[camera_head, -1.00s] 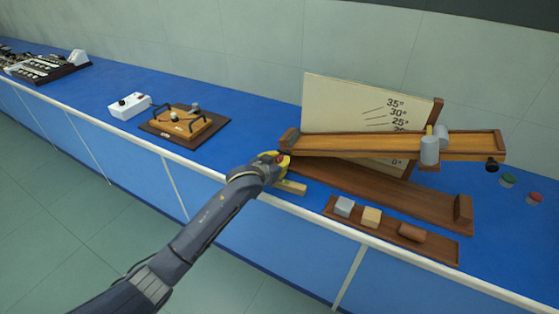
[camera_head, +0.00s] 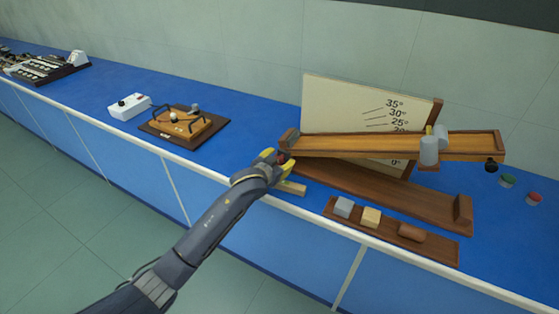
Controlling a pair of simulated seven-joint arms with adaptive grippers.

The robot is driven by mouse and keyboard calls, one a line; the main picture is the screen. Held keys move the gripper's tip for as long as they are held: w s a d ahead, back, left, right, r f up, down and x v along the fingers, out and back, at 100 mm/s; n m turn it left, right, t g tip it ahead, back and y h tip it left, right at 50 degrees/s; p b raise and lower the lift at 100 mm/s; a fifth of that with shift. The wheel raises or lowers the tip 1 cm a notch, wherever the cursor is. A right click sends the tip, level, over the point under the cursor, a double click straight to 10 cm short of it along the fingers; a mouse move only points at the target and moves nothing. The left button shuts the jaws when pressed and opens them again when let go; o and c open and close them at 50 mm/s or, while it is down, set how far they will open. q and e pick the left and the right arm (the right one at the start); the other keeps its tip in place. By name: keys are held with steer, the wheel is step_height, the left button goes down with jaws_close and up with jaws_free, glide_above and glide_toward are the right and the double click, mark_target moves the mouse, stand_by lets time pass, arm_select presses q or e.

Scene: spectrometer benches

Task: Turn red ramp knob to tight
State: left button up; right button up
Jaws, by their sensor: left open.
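A wooden inclined-plane ramp (camera_head: 350,146) stands on the blue bench in front of a cream angle board (camera_head: 345,104). My left gripper (camera_head: 280,163) is open at the ramp's left end, its yellow fingertips spread. A small dark red knob (camera_head: 283,158) shows between the fingers, partly hidden by them. I cannot tell whether the fingers touch it. My right gripper is not in view.
A wooden tray (camera_head: 440,251) with a grey block, a tan block and a brown cylinder lies in front of the ramp base. Grey weights (camera_head: 430,151) sit on the ramp's right part.

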arm_select(q)
steer(key=v, duration=1.2)
stand_by(0.5)
